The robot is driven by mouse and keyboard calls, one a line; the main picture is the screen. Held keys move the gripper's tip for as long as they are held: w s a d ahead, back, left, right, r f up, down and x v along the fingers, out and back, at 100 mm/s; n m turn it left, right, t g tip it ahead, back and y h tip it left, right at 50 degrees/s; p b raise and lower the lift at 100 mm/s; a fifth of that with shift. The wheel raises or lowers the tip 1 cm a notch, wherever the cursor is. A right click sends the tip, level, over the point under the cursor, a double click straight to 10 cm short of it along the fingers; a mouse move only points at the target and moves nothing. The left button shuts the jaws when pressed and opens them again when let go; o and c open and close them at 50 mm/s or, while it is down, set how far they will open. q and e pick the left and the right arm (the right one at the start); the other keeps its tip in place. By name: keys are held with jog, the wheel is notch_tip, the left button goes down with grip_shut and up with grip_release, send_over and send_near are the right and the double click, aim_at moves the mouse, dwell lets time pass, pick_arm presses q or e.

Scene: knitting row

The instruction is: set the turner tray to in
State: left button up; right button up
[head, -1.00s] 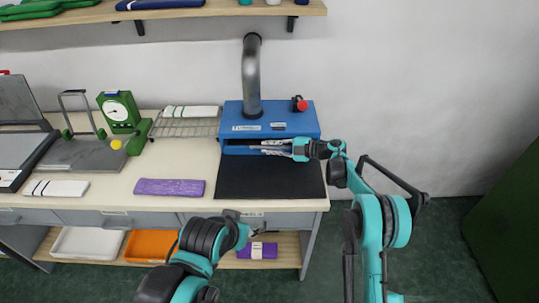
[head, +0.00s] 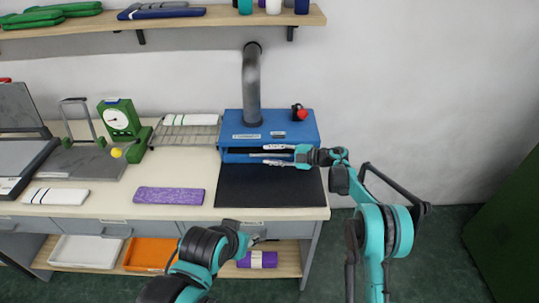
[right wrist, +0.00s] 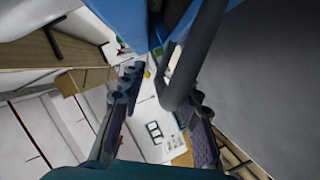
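The blue machine (head: 270,126) with a grey pipe stands at the right end of the table; I take it for the turner. A flat black panel (head: 270,188) extends in front of its open slot. I cannot tell for sure whether this panel is the tray. My right gripper (head: 264,155) is at the slot's front, its fingers pointing left, one above the other. A thin bar shows between them in the head view. In the right wrist view the fingers (right wrist: 164,110) stand apart. My left gripper (head: 258,240) is low at the table's front edge, its fingers too small to judge.
A red button (head: 300,112) is on the machine's top. A wire rack (head: 184,131) with a white bundle, a green dial scale (head: 119,119) and a purple bundle (head: 169,195) stand to the left. White (head: 85,251) and orange (head: 149,254) trays are on the lower shelf.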

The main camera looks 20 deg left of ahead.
jog(key=v, duration=1.1)
jog(key=shift+d, duration=0.1)
